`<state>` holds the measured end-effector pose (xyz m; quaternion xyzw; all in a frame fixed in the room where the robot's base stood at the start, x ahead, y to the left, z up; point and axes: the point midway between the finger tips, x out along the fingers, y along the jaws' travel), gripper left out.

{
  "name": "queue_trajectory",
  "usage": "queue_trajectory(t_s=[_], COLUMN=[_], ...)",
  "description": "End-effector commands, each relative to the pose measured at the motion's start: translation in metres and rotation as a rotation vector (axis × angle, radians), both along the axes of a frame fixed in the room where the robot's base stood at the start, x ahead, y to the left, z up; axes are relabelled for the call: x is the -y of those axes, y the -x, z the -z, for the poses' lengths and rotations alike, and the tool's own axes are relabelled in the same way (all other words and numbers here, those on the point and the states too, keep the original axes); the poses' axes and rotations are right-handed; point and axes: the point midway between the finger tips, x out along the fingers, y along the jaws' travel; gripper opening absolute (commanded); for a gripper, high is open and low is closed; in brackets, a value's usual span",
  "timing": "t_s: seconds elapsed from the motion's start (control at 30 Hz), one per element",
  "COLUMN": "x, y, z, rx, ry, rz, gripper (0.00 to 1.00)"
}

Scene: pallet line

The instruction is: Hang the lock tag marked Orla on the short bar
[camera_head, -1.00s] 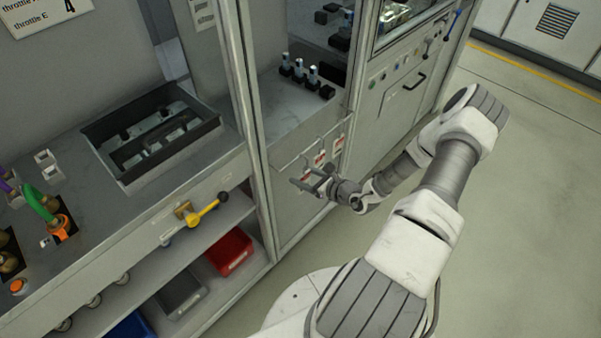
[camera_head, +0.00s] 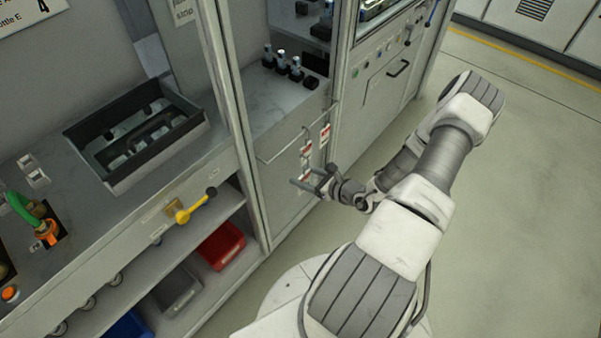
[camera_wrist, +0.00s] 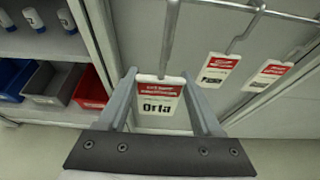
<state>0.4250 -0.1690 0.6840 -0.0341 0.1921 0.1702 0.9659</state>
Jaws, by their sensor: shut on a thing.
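The white lock tag with a red band, marked Orla (camera_wrist: 158,105), is between the fingers of my gripper (camera_wrist: 160,76) in the wrist view. My gripper is shut on it, and the print faces the camera. A grey rod (camera_wrist: 170,35) comes down to the tag's top edge; I cannot tell whether it passes through the tag. In the head view my gripper (camera_head: 310,184) is low in front of the cabinet panel, beside the tags. A thin metal rail (camera_head: 282,148) runs along that panel and also shows in the wrist view (camera_wrist: 285,15). Which bar is the short one is unclear.
Two other red-and-white tags, a nearer one (camera_wrist: 215,70) and a farther one (camera_wrist: 267,75), hang from hooks right of my gripper. A cabinet post (camera_wrist: 92,45) stands to the left, with a red bin (camera_head: 221,246) on a shelf. The floor on the right is clear.

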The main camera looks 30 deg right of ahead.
Motion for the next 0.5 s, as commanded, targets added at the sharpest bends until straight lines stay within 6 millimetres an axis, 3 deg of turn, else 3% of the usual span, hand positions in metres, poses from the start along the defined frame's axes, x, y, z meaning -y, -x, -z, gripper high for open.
queue_trajectory(t_s=[0.5], x=[0.009], y=[0.025], z=[0.000], rx=[-0.001], ry=[0.000], rz=[0.001], gripper=[0.00])
